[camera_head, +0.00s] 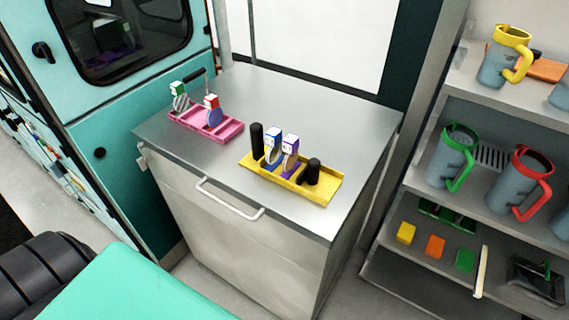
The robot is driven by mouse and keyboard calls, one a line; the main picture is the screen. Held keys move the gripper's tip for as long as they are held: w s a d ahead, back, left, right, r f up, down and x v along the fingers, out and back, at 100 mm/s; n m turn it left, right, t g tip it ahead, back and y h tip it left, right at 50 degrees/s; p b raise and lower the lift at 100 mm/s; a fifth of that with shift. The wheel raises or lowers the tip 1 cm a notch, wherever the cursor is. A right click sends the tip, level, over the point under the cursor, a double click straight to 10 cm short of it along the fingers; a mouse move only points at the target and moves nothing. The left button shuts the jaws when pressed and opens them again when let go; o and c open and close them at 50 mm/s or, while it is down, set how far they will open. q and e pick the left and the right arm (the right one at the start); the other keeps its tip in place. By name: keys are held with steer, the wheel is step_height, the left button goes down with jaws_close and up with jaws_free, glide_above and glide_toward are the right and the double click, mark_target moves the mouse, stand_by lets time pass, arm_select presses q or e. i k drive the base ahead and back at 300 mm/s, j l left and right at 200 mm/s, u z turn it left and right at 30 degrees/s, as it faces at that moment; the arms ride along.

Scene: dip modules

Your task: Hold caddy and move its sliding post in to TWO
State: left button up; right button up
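A yellow caddy (327,190) lies on the metal cabinet top, near its right front edge. A tall black post (257,141) stands at its left end and a shorter black knob-like post (312,172) near its right end; I cannot tell which one slides. A blue-and-white item (272,148) and a purple-and-white item (290,154) stand between them. A pink caddy (225,132) lies further left and back, with a green-topped item (179,97), a red-topped item (213,109) and a dark bar. No position marks are readable. Neither gripper is in view.
The cabinet top (282,98) is clear behind both caddies. A handle (230,200) juts from its front. Shelves (489,205) at the right hold several mugs and small coloured blocks. A teal surface (135,292) fills the lower left, and a teal wall stands behind at left.

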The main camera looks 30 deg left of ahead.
mark_target(311, 172)
steer(key=j+z, duration=0.15)
steer(key=j, duration=1.55)
steer(key=k, duration=0.05)
